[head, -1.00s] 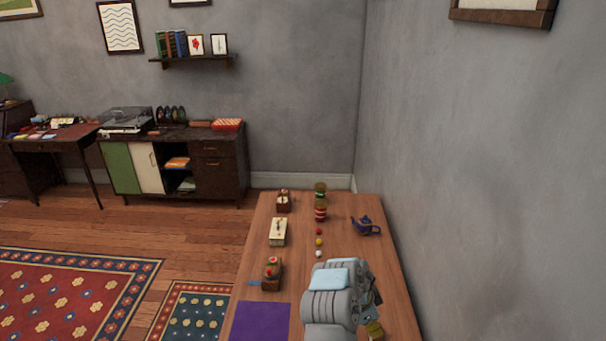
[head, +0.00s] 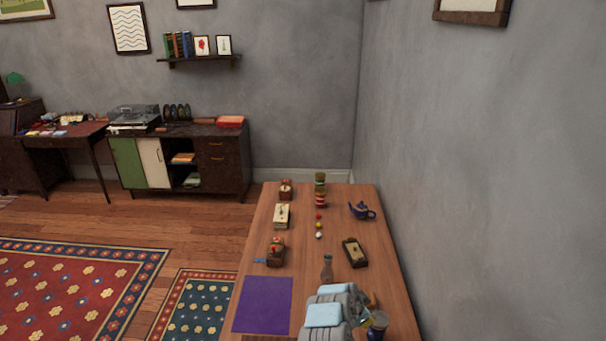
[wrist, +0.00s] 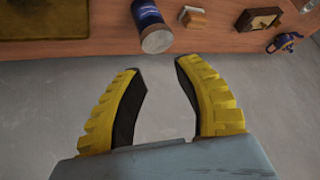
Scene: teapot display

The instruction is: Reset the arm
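My gripper (wrist: 158,68) is in the wrist view with its two yellow, black-padded fingers spread apart and nothing between them. Beyond the fingertips is grey surface, with the wooden table edge farther up. A dark blue cylinder with a pale end (wrist: 152,25) lies in view just past the fingertips, apart from them. In the head view my grey arm covers the near right part of the table (head: 300,215), and the fingers are hard to make out there.
A grey wall (head: 480,170) rises close on the right.

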